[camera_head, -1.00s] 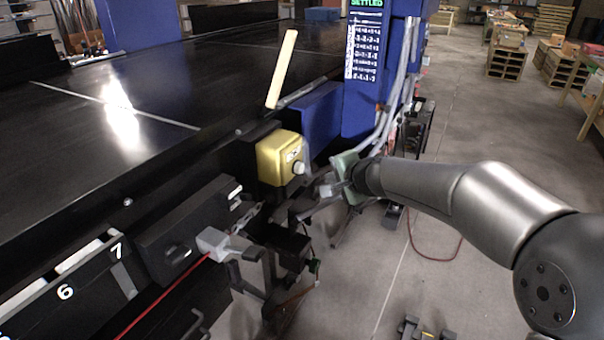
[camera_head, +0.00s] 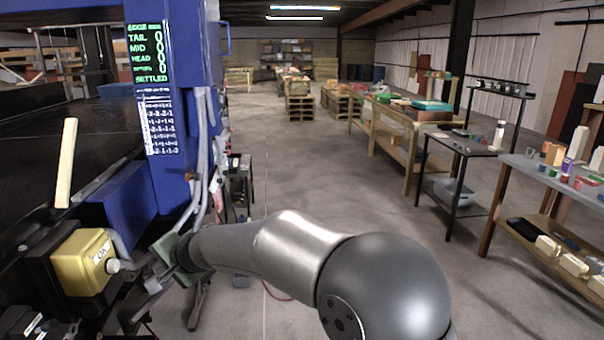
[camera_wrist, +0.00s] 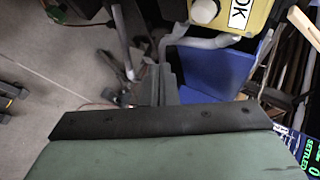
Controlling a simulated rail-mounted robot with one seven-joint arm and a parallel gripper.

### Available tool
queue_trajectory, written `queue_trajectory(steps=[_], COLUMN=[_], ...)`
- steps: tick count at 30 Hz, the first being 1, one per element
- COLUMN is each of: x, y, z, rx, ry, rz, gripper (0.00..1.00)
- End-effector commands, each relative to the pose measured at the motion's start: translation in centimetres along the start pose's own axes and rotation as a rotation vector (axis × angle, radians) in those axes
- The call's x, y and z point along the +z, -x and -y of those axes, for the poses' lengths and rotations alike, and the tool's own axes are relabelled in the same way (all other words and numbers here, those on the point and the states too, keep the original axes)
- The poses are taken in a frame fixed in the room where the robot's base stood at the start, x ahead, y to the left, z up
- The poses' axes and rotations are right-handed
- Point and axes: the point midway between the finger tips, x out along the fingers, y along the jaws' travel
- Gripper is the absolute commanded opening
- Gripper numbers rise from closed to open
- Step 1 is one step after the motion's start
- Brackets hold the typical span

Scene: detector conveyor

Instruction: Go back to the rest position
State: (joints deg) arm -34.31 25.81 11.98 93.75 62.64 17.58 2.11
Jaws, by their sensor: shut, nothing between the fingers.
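My gripper (camera_head: 156,283) is at the lower left of the head view, just right of a yellow box marked OK with a pale round button (camera_head: 82,262). It is shut and empty. In the picture it overlaps the area near the button, and I cannot tell the exact gap. In the wrist view the yellow box (camera_wrist: 233,14) is at the top edge, beyond the fingers. The green part of my wrist fills the bottom of that view.
A blue column (camera_head: 185,90) with a green-lettered display reading SETTLED stands beside the dark conveyor (camera_head: 25,175). Grey cables hang down it. Wooden benches (camera_head: 400,145) and a table with small items (camera_head: 560,180) are at the right. The floor between (camera_head: 330,190) is clear.

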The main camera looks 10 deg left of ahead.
Motion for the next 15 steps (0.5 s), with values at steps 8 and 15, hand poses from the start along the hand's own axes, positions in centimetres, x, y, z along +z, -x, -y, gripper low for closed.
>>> queue_trajectory(steps=[8,15], x=[-3.8,-1.7], y=[14.3,27.8], z=[-11.0,-23.4], rx=[0.258,0.562], ry=[0.207,0.286], rz=[0.002,0.068], gripper=[0.00,0.00])
